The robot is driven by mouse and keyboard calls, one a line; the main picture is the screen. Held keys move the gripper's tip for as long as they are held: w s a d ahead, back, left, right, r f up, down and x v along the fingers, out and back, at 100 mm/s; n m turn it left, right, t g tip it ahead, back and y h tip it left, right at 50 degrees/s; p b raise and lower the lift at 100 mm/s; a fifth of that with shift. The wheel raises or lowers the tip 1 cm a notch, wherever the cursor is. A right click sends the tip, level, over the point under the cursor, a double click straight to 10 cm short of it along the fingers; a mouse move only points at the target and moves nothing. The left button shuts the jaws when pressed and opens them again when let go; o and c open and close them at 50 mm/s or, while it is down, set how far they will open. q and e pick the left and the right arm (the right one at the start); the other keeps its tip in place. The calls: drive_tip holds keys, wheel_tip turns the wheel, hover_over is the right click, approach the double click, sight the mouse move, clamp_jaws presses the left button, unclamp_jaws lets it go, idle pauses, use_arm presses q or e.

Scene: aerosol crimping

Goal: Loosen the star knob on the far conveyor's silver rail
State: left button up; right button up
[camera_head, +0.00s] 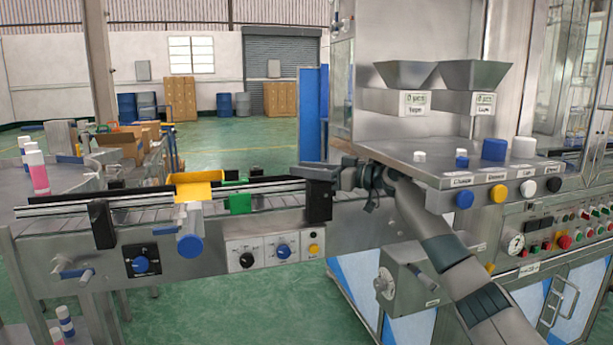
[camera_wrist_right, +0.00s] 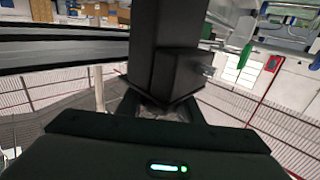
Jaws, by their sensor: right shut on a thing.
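The conveyor's silver rail (camera_head: 155,204) runs along the near side of the belt, with a black bracket (camera_head: 319,202) at its right end. My right gripper (camera_head: 318,172) reaches in from the right, its fingers pointing left just above that bracket. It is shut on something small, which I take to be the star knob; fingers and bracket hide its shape. My left gripper is not in view.
Another black bracket (camera_head: 102,224), a yellow guide (camera_head: 194,186) with a blue knob (camera_head: 190,246), and a green block (camera_head: 240,203) sit along the conveyor. The machine with two hoppers (camera_head: 405,74) stands at the right. Pink-and-white cans (camera_head: 38,172) stand at the left.

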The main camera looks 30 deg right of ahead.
drive_tip(key=shift+s+a+n+g+y+b, duration=0.1)
drive_tip(key=shift+a+n+g+y+b, duration=0.1)
drive_tip(key=shift+n+g+y+b, duration=0.45)
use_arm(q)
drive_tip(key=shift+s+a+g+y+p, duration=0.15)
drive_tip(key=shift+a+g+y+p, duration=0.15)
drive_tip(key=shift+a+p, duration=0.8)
use_arm(e)
drive_tip(key=shift+s+a+n+g+y+p, duration=0.15)
drive_tip(key=shift+s+n+g+y, duration=0.1)
drive_tip(key=shift+n+g+y, duration=0.7)
drive_tip(key=shift+s+a+n+g+y+p, duration=0.1)
drive_tip(key=shift+s+a+n+g+y, duration=0.1)
drive_tip(key=shift+n+g+y, duration=0.75)
drive_tip(key=shift+s+a+n+g+y+p, duration=0.2)
drive_tip(key=shift+n+g+y, duration=0.4)
drive_tip(key=shift+g, duration=0.55)
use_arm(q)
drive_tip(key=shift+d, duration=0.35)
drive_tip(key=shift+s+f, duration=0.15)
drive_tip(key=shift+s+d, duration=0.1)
use_arm(e)
drive_tip(key=o, duration=1)
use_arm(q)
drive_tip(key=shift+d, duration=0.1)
use_arm(e)
drive_tip(key=shift+o, duration=0.2)
